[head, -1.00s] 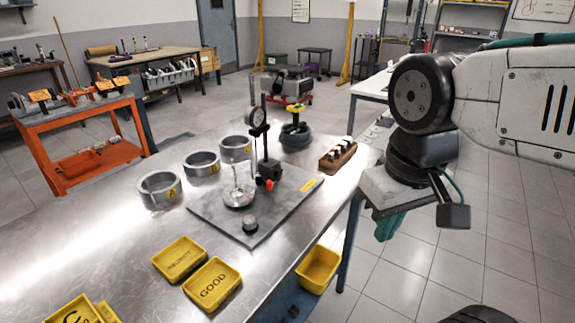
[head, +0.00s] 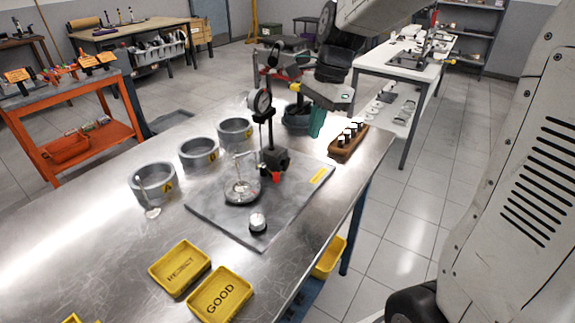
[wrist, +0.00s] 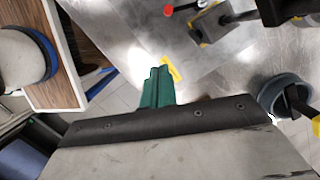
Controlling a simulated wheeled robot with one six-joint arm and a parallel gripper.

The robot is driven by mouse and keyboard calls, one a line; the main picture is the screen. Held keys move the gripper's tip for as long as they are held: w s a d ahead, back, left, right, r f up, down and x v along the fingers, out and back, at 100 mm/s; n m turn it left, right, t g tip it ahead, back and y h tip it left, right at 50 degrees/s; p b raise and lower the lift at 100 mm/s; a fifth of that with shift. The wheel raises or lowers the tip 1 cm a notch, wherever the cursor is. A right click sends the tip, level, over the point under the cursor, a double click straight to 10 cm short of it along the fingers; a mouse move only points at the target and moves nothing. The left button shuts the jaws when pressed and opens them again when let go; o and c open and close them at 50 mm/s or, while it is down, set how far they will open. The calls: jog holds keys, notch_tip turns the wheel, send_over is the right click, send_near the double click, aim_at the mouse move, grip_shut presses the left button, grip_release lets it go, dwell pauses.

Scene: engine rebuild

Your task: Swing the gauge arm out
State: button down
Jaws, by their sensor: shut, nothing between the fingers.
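The gauge stand has a round dial (head: 259,102) on an upright black post (head: 270,135). A red knob (head: 276,177) shows low on its base, which stands on the grey plate (head: 225,218). My gripper (head: 318,122), with teal fingers, is shut and empty to the right of the dial, beyond the plate's far right corner. In the wrist view its fingers (wrist: 157,88) appear near the plate's yellow label (wrist: 173,68), apart from the stand's base (wrist: 212,20). The wrist view does not show the dial.
Three metal rings (head: 198,152) stand left of the plate. A thin stem on a disc (head: 150,205) is by the nearest ring. A dark round holder (head: 297,122) and a wooden rack (head: 347,140) stand near my gripper. REJECT (head: 178,266) and GOOD (head: 219,296) trays lie in front.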

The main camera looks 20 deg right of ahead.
jog(key=shift+m, duration=0.8)
jog(key=x, duration=0.3)
jog(key=w+x, duration=0.1)
jog(key=x, duration=0.3)
jog(key=w+x, duration=0.1)
jog(key=x, duration=0.3)
jog(key=shift+d+f, duration=0.2)
jog(key=shift+f, duration=0.05)
jog(key=a, duration=0.2)
jog(key=shift+s+a+r, duration=0.1)
jog(key=shift+a+r, duration=0.1)
jog(key=shift+a, duration=0.75)
